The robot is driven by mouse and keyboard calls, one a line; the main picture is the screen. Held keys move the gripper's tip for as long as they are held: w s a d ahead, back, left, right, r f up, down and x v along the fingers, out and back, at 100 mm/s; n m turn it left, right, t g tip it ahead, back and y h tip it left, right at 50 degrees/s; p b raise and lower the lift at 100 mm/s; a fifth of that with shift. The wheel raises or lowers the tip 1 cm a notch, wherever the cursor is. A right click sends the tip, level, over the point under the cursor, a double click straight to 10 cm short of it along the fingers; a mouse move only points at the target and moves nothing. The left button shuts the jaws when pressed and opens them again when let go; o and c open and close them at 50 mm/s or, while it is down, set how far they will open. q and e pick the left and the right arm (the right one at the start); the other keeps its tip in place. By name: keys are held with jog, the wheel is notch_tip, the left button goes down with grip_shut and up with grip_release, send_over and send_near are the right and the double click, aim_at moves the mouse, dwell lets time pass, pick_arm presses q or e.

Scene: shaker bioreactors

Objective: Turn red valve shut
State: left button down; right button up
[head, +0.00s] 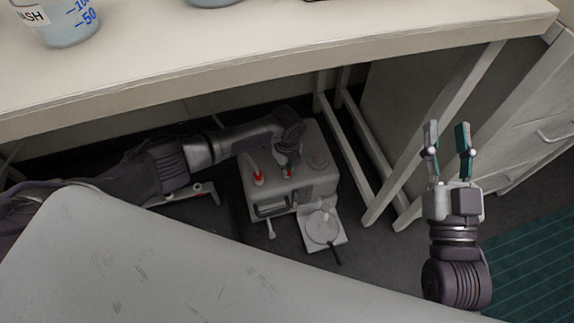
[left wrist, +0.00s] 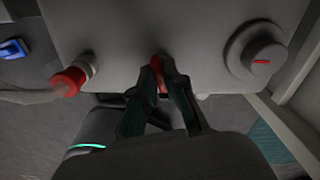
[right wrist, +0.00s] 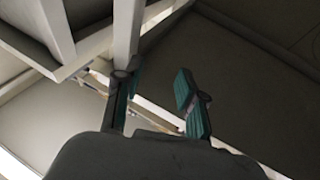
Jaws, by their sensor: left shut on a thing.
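The red valve (left wrist: 157,76) sits on the grey box-shaped unit (head: 262,192) under the bench. In the left wrist view its narrow red handle shows between the fingertips of my left gripper (left wrist: 160,84), which is shut on it. In the head view my left gripper (head: 288,168) reaches down onto the top of the unit, with a bit of red at its tips. The fingers hide part of the valve. My right gripper (head: 448,130) is open and empty, in front of the bench's right leg frame.
A red-collared hose fitting (left wrist: 68,82) is left of the valve, and a round knob with a red mark (left wrist: 262,54) is right of it. A white plate with a round clear part (head: 323,228) lies beside the unit. The bench top (head: 300,40) overhangs the unit.

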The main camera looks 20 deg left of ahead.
pick_arm(q)
jog(key=shift+m, duration=1.7)
pick_arm(e)
jog(key=shift+w+f+g, duration=0.1)
jog(key=shift+f+g, duration=0.2)
jog(key=shift+f, duration=0.15)
pick_arm(q)
jog(key=c, duration=1.2)
grip_release()
jog(key=shift+r, duration=0.1)
pick_arm(e)
jog(key=shift+f, duration=0.1)
pick_arm(q)
notch_tip(320, 180, up, 12)
jog(key=shift+f, duration=0.1)
